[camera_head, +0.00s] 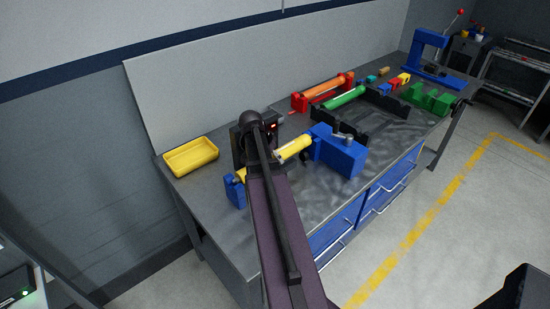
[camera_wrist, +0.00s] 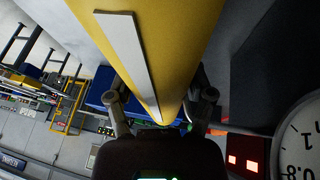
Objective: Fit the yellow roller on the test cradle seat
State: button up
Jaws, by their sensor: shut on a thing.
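The yellow roller (camera_head: 293,149) shows at both sides of my arm in the head view, over the workbench between two blue supports. The larger blue support (camera_head: 340,155) is at its right end and the smaller blue support (camera_head: 235,191) at its left. These look like the test cradle. My arm hides the roller's middle and my gripper in the head view. In the wrist view the roller (camera_wrist: 195,45), with a pale strip along it, lies between the fingers of my gripper (camera_wrist: 162,105), which is shut on it. I cannot tell whether the roller touches the seat.
A yellow tray (camera_head: 190,157) lies at the bench's left end. Orange (camera_head: 325,86) and green (camera_head: 345,97) rollers lie in racks farther back. A dark unit with red lights (camera_head: 272,126) stands behind my arm. A round dial (camera_wrist: 300,145) is close at right in the wrist view.

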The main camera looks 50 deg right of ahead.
jog(key=shift+f+b, duration=0.6)
jog(key=shift+f, duration=0.05)
jog(key=o, duration=1.3)
jog(key=shift+r, duration=0.15)
jog(key=shift+r+p, duration=3.9)
jog(key=shift+p, duration=0.15)
